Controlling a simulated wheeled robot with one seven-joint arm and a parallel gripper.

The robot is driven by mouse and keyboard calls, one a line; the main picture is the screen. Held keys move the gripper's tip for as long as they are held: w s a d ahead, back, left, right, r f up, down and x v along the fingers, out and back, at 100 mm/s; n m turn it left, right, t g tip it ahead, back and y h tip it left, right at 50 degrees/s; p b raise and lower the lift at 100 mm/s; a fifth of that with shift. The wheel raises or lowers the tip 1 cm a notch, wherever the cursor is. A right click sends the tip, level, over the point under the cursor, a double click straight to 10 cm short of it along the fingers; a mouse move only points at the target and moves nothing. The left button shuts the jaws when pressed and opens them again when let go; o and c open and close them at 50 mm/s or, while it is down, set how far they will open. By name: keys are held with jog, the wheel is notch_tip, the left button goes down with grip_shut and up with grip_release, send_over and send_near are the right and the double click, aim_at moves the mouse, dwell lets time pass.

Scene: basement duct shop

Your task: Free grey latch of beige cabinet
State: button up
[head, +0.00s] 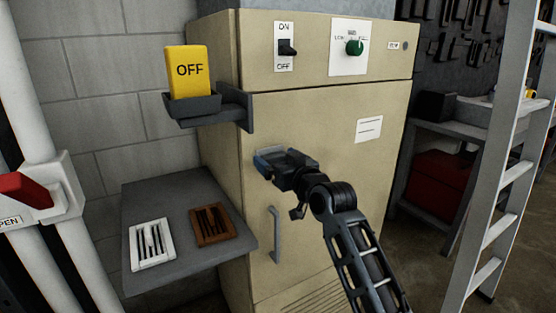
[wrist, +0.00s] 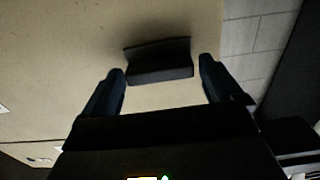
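The beige cabinet (head: 330,135) stands upright in the middle of the head view, its door closed. My gripper (head: 268,157) is at the left part of the door, above the grey door handle (head: 275,234). In the wrist view, a dark grey latch (wrist: 160,62) projects from the beige door surface. My gripper's two blue-tipped fingers also show there, spread open on either side of the latch with gaps. I cannot tell how deep the latch sits between them. In the head view the latch is hidden behind my gripper.
A bracket (head: 240,105) on the cabinet's left holds a yellow OFF block (head: 190,70). Below it, a grey shelf (head: 185,190) carries a white vent (head: 151,245) and a brown vent (head: 211,225). An ON/OFF switch (head: 287,47) and green knob (head: 354,47) sit above. A ladder (head: 510,165) stands right.

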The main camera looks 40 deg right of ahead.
jog(key=c, duration=0.8)
jog(key=shift+c, duration=0.2)
jog(key=shift+n+b, duration=0.4)
jog(key=shift+b, duration=0.15)
jog(key=shift+f+n+b, duration=0.2)
jog(key=shift+n+b, duration=0.7)
jog(key=shift+b, duration=0.2)
jog(key=n+b, duration=0.4)
jog(key=n, duration=0.1)
jog(key=shift+a+n+b, duration=0.15)
jog(key=shift+n+b, duration=0.15)
jog(key=n+b, duration=0.3)
jog(key=n, duration=0.2)
jog(key=shift+b, duration=0.3)
jog(key=n+b, duration=0.2)
jog(key=n, duration=0.2)
jog(key=shift+a, duration=0.1)
jog(key=shift+n+b, duration=0.3)
jog(key=shift+n, duration=0.2)
